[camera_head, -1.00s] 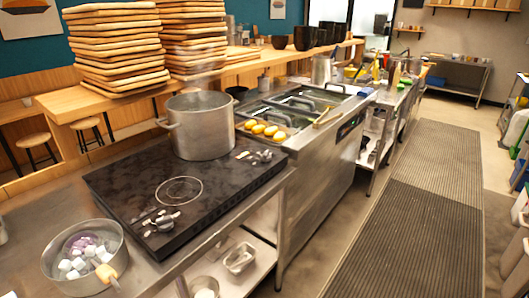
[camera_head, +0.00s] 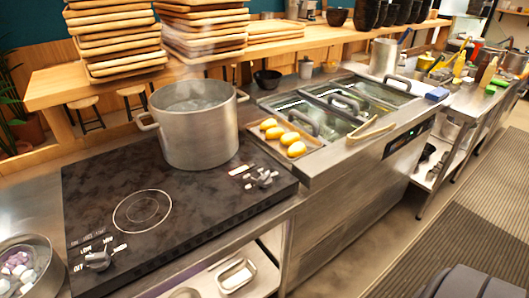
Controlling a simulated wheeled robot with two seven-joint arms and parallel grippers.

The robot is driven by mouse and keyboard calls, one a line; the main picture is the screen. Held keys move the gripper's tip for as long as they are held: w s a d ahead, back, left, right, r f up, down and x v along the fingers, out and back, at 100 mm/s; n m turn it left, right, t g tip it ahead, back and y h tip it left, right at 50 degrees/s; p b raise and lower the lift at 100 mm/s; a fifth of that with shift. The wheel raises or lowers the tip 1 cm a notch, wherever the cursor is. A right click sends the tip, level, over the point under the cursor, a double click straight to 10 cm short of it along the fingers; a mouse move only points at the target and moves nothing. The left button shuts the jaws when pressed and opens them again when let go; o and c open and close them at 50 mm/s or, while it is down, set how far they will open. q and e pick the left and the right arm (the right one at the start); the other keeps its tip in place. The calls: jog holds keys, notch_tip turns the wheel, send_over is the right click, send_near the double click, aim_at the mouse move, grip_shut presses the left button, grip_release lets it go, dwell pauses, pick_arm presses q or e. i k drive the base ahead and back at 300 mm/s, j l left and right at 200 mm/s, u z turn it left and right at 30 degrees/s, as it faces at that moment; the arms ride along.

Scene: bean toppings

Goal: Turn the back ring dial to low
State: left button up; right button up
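The black cooktop (camera_head: 190,229) lies on the steel counter. A large steel pot (camera_head: 200,135) with steam rising stands on its back part and hides the ring under it. The back ring dial (camera_head: 262,178) is a silver knob at the cooktop's right edge, beside the pot. Its markings are too small to read. The front ring (camera_head: 142,211) is bare. The front ring dial (camera_head: 98,260) sits at the near left, with printed labels including OFF and LOW around it. Neither of my grippers shows in view.
A bowl (camera_head: 22,270) with white and purple pieces stands at the lower left. A tray with several yellow items (camera_head: 284,138) and a fryer-like unit with baskets (camera_head: 345,110) adjoin the cooktop. Stacked wooden trays (camera_head: 115,38) stand behind. Striped floor matting (camera_head: 470,200) lies at right.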

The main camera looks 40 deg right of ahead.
aim_at(266, 181)
jog(key=l+u, duration=0.2)
jog(key=l, duration=0.35)
jog(key=l+u, duration=0.2)
jog(key=l, duration=0.35)
jog(key=k+l+u, duration=0.2)
jog(key=l, duration=0.35)
jog(key=l+u, duration=0.2)
jog(key=l, duration=0.35)
